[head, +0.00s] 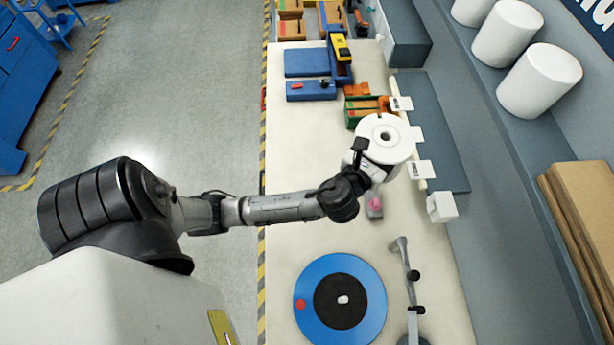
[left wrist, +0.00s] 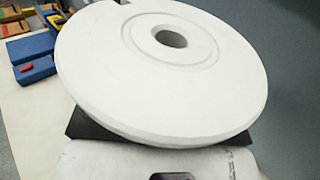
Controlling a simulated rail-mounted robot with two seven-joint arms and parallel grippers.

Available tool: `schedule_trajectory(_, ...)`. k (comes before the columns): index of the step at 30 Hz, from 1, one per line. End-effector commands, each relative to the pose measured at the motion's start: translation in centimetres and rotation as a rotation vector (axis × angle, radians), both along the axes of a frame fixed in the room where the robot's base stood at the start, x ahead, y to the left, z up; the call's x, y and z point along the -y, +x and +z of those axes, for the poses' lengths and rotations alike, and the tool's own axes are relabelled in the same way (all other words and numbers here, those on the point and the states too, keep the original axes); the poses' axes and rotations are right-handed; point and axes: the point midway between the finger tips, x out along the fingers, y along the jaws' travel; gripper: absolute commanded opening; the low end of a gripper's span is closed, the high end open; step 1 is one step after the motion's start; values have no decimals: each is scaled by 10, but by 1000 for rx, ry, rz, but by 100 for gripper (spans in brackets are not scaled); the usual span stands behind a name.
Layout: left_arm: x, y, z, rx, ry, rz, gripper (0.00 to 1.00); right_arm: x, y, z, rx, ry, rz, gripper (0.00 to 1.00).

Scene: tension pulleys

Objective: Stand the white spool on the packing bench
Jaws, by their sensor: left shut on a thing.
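The white spool (head: 388,131) is in the far right part of the head view's middle, over the cream packing bench (head: 291,170). Its round flange with a centre hole faces up toward the head camera. My left gripper (head: 362,152) is shut on the spool at its near left side. The spool also fills much of the left wrist view (left wrist: 150,85), its flange looking slightly tilted there. The spool's underside is hidden, so I cannot tell whether it touches the bench. My right gripper is not in view.
A blue turntable with a black centre (head: 368,305) sits at the near end of the bench. A grey metal stand (head: 405,262) is beside it. Blue boxes (head: 307,62), small white cards (head: 420,169) and a white block (head: 441,207) lie around. White rolls (head: 538,82) line the shelf.

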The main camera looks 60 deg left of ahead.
Motion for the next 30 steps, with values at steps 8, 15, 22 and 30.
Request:
schedule_trajectory(8,-35,-31,-142,-3,-1,221,26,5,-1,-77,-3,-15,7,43)
schedule_trajectory(15,-49,-54,-203,1,2,315,26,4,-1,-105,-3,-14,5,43)
schedule_trajectory(22,-60,-66,-227,2,3,346,26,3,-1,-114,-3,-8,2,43)
schedule_trajectory(30,-104,-86,-256,0,8,348,26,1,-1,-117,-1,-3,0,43)
